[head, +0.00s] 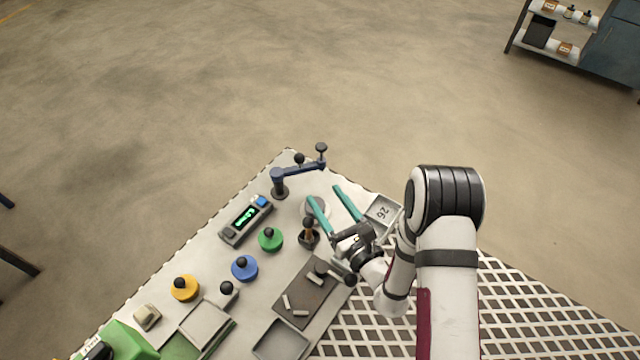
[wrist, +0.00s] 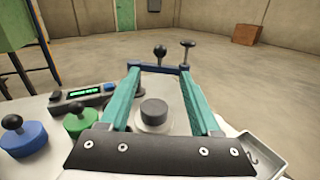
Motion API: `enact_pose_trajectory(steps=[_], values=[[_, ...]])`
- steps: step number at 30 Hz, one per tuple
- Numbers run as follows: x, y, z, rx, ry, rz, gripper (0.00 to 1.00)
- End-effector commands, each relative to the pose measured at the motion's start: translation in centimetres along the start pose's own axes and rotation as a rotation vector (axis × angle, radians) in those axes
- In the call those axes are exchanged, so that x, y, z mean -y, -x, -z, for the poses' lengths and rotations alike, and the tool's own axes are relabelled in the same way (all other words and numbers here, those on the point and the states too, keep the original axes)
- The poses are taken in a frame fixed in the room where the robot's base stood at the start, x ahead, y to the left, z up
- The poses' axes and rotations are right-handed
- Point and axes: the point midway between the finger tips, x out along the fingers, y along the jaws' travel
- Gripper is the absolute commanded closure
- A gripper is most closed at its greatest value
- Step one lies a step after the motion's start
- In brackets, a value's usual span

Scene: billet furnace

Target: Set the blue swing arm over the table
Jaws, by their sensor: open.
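The blue swing arm (head: 299,171) stands on a dark post at the far corner of the table (head: 200,266). It reaches right from the post, with a black ball knob on top and a dark disc-topped piece at its free end near the table's far edge. In the wrist view the swing arm (wrist: 160,67) lies beyond my fingertips. My gripper (head: 327,192) has two long teal fingers, spread apart with nothing between them. It is short of the swing arm and does not appear to touch it. In the wrist view my gripper (wrist: 160,75) frames a grey round piece below.
A display box (head: 246,220) with green digits stands left of my gripper. Green (head: 270,238), blue (head: 245,267) and yellow (head: 185,287) knobbed discs line the table. Open floor lies beyond the far corner.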

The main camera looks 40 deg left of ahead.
Motion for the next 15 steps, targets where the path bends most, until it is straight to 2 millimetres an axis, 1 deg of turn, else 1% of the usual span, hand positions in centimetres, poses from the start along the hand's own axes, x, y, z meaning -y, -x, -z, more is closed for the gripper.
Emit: enact_pose_trajectory(steps=[2,4,8,15], values=[[0.0,-1.0,-0.1,0.002,-0.099,0.000,0.36],[0.0,-1.7,-0.2,0.002,-0.144,0.001,0.36],[-0.1,-4.1,-0.2,0.003,-0.147,0.000,0.36],[0.0,-9.6,-0.2,0.002,-0.147,0.002,0.36]])
